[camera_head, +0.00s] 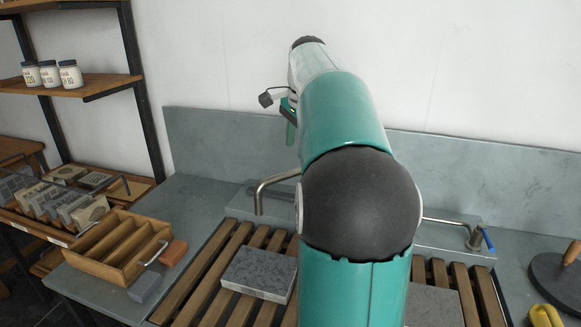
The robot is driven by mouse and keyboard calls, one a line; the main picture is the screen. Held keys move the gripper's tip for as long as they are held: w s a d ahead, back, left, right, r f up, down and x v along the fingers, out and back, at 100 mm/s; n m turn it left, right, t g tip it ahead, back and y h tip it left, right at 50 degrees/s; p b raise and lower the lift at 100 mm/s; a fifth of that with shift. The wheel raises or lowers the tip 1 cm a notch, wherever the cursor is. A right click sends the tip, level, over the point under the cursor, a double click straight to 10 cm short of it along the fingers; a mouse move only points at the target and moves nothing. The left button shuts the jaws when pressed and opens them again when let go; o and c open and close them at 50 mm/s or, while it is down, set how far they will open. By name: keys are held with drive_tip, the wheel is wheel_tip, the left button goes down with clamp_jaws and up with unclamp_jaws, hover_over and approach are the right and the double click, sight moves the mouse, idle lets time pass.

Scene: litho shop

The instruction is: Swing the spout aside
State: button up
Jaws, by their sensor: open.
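A bent metal spout (261,193) shows left of my arm, its end turned down over the slatted rack. Its other end is hidden behind my arm. Right of my arm, a thin metal pipe (447,222) runs to a post with a blue-tipped lever (487,239). I cannot tell whether the two pipes join. My teal arm stands across the middle of the view and reaches up toward the wall. My gripper is hidden behind my arm links, so its place relative to the spout cannot be seen.
A grey stone slab (260,272) lies on the wooden slats (190,287), another (433,306) at right. A wooden divided box (118,244), a reddish block (173,252) and a grey block (145,287) sit at left. A dark round disc (556,279) lies far right. Shelves stand at left.

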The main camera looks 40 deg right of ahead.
sight(292, 171)
drive_tip(key=f, duration=0.2)
drive_tip(key=w+f, duration=0.1)
drive_tip(key=f, duration=0.4)
drive_tip(key=shift+w+d+f, duration=0.1)
drive_tip(key=shift+w+f, duration=0.25)
drive_tip(key=shift+w, duration=0.05)
clamp_jaws()
